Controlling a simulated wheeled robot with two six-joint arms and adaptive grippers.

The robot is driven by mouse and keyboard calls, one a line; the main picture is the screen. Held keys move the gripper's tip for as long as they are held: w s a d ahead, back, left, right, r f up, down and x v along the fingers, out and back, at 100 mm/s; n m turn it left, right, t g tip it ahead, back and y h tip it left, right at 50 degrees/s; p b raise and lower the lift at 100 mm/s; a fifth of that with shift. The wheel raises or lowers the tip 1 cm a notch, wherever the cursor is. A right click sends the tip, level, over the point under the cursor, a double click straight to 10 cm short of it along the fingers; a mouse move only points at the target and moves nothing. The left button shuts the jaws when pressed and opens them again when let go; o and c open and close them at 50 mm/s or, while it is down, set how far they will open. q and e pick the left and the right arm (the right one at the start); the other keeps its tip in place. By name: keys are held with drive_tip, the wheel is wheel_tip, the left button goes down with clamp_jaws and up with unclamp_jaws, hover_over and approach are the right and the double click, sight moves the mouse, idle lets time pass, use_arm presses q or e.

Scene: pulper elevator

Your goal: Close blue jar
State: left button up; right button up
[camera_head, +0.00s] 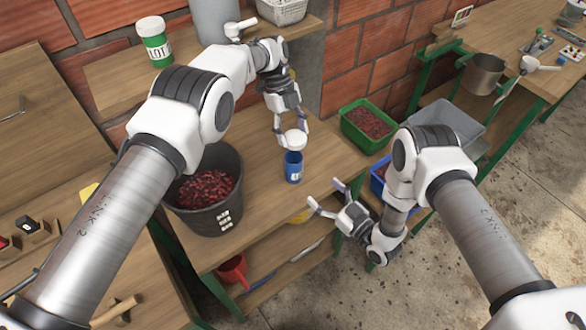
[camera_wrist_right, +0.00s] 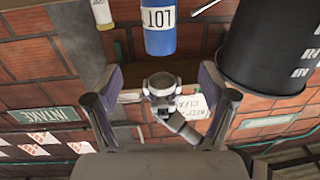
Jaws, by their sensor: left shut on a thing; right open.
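The blue jar (camera_head: 293,168) stands upright on the wooden table near its front edge. A white lid (camera_head: 294,138) is between the fingertips of my left gripper (camera_head: 291,132), directly over the jar's mouth. My left gripper points down and is shut on the lid. My right gripper (camera_head: 326,196) is open and empty, to the lower right of the jar and apart from it.
A black bucket of red cherries (camera_head: 207,190) stands left of the jar. A green crate (camera_head: 368,125) of cherries is behind right, with a blue crate (camera_head: 378,188) below it. A green jar with white lid (camera_head: 155,42) sits on the back shelf. Table around the blue jar is mostly clear.

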sight(300, 169)
use_arm(q)
drive_tip(key=shift+w+a, duration=0.1)
use_arm(e)
drive_tip(key=x, duration=1.1)
drive_tip(key=shift+w+a, duration=0.3)
clamp_jaws()
use_arm(q)
drive_tip(key=shift+w+a+f, duration=0.15)
drive_tip(key=shift+f, duration=2.4)
